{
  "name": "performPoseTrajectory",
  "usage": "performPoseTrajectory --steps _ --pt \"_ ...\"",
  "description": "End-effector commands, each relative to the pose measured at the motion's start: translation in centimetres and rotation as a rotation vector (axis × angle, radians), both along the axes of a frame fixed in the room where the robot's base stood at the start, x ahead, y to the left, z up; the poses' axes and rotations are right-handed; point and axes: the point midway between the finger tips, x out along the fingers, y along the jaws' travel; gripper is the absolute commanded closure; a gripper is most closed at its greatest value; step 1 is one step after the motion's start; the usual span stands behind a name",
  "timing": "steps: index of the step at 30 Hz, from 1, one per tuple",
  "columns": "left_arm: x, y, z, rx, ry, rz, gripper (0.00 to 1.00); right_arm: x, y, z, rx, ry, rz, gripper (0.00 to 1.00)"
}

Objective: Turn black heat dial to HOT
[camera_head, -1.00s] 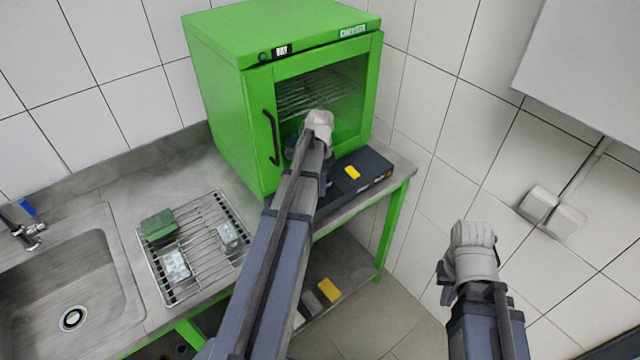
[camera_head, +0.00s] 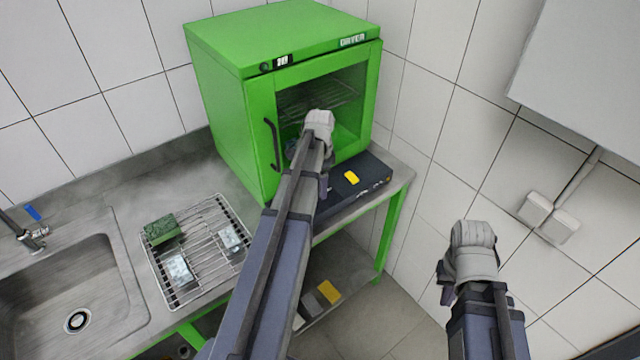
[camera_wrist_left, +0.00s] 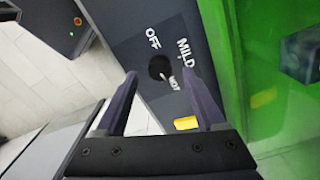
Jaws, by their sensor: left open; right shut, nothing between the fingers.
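The black heat dial (camera_wrist_left: 160,68) is on the dark control box (camera_wrist_left: 130,20), with white OFF, MILD and HOT labels around it. A small white mark on the dial's lower right lies towards the HOT label (camera_wrist_left: 173,83). My left gripper (camera_wrist_left: 159,80) is open, its fingers apart on either side of the dial in the left wrist view; I cannot tell whether they touch it. In the head view the control box (camera_head: 335,198) lies before the green cabinet, and my left arm hides the dial. My right gripper (camera_head: 446,282) is shut and empty, away from the bench.
The green cabinet (camera_head: 230,130) with a glass door stands behind the box. A yellow piece (camera_head: 351,178) is on the box. A wire rack (camera_head: 205,260) with a green sponge (camera_head: 161,229) and a sink (camera_head: 60,290) are at left. The floor at right looks clear.

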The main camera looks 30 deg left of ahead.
Motion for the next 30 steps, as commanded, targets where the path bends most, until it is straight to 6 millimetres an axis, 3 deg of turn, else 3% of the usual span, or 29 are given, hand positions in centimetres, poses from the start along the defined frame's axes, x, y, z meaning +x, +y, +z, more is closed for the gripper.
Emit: performPoseTrajectory --steps 3,11,30 --pt "0.0 0.0 2.3 0.0 0.0 0.0 0.29 0.0 0.0 2.3 0.0 0.0 0.001 1.0" --pt "0.0 0.0 5.2 0.0 0.0 0.0 0.29 0.0 0.0 5.2 0.0 0.0 0.001 1.0" --pt "0.0 -0.2 5.3 0.0 0.0 0.0 0.29 0.0 0.0 5.3 0.0 0.0 0.001 1.0"
